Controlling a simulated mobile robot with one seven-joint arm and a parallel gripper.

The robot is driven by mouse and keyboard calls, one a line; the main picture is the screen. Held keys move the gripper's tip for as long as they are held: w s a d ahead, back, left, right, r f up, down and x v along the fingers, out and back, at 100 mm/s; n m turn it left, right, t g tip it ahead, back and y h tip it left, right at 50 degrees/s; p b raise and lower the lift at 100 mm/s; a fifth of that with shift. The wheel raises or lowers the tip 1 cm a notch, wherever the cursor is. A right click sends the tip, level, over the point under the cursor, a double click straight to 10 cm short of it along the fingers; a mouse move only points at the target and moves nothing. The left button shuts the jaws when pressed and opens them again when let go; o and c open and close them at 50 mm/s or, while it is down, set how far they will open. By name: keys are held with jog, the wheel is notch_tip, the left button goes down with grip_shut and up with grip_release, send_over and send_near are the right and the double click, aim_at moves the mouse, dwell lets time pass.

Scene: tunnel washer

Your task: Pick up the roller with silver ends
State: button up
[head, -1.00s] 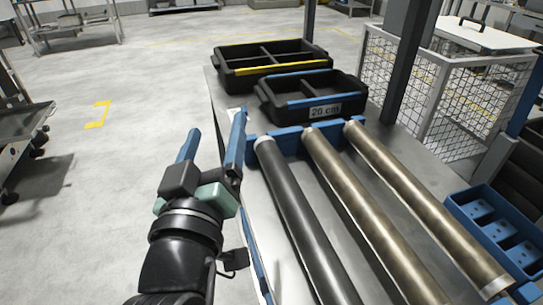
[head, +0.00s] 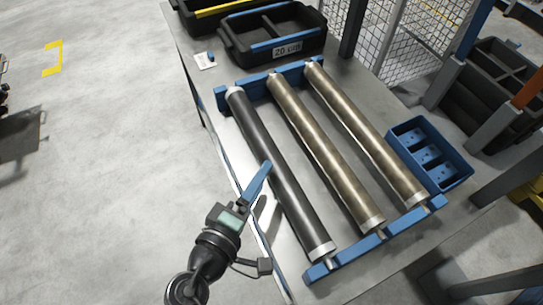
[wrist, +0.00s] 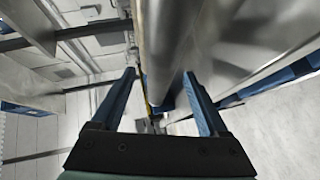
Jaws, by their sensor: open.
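A black roller (head: 280,175) with silver ends lies on the left of a blue rack (head: 345,255). Two bronze rollers, one in the middle (head: 325,150) and one on the right (head: 365,130), lie beside it and also have pale metal ends. My gripper (head: 262,178) is at the left side of the black roller, around its middle; one blue finger shows clearly in the head view and the other is mostly hidden. In the wrist view, my gripper (wrist: 160,76) is open, and a grey cylinder (wrist: 172,45) runs ahead of and between the fingers. Contact cannot be told.
Black bins (head: 270,38) stand on the table behind the rack, one labelled 20 cm. A blue compartment tray (head: 430,155) sits right of the rollers. A wire mesh cage (head: 395,45) and a dark post stand behind.

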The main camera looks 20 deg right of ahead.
aim_at(271, 159)
jog(key=shift+x, duration=3.55)
jog(key=shift+w+a+f, duration=0.1)
jog(key=shift+a+f, duration=0.05)
jog(key=shift+a, duration=0.05)
grip_shut()
jog(key=shift+r, duration=0.25)
